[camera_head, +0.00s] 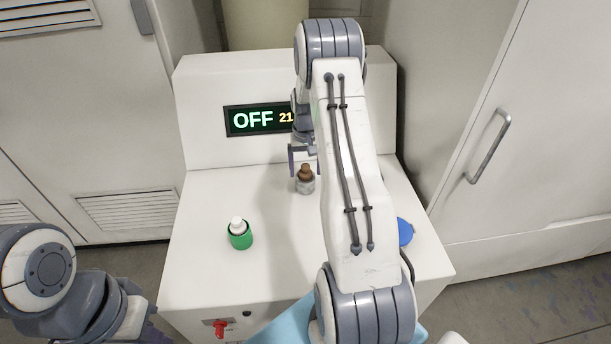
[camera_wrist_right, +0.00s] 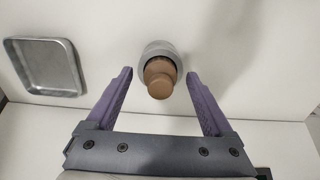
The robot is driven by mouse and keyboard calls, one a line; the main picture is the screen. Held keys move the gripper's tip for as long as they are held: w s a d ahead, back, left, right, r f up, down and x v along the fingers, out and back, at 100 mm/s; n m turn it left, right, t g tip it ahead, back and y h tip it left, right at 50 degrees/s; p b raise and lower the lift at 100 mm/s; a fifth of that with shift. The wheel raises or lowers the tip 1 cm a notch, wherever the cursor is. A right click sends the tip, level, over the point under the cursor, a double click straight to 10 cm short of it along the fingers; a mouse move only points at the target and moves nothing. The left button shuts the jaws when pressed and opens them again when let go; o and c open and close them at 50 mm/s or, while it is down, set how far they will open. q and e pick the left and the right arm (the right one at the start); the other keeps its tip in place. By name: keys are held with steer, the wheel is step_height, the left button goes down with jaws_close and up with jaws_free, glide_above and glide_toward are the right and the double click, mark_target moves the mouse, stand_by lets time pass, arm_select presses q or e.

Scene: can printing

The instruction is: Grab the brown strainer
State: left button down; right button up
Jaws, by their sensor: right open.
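The brown strainer (camera_head: 305,172) sits in a small grey cup (camera_head: 306,187) on the white machine top. In the right wrist view the brown strainer (camera_wrist_right: 159,79) shows from above, with the grey cup's rim (camera_wrist_right: 158,47) around its far side. My right gripper (camera_head: 303,160) is above and just behind the strainer in the head view. In the wrist view its purple fingers (camera_wrist_right: 160,82) are open, one on each side of the strainer, with gaps on both sides. My left arm shows at the lower left of the head view, but its gripper is out of frame.
A green cup (camera_head: 240,240) with a white piece in it stands front left on the machine top (camera_head: 200,210). A blue object (camera_head: 405,232) is partly hidden behind my right arm. A square metal tray (camera_wrist_right: 46,66) lies left in the wrist view. A display reads OFF (camera_head: 254,120).

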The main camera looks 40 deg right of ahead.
jaws_close()
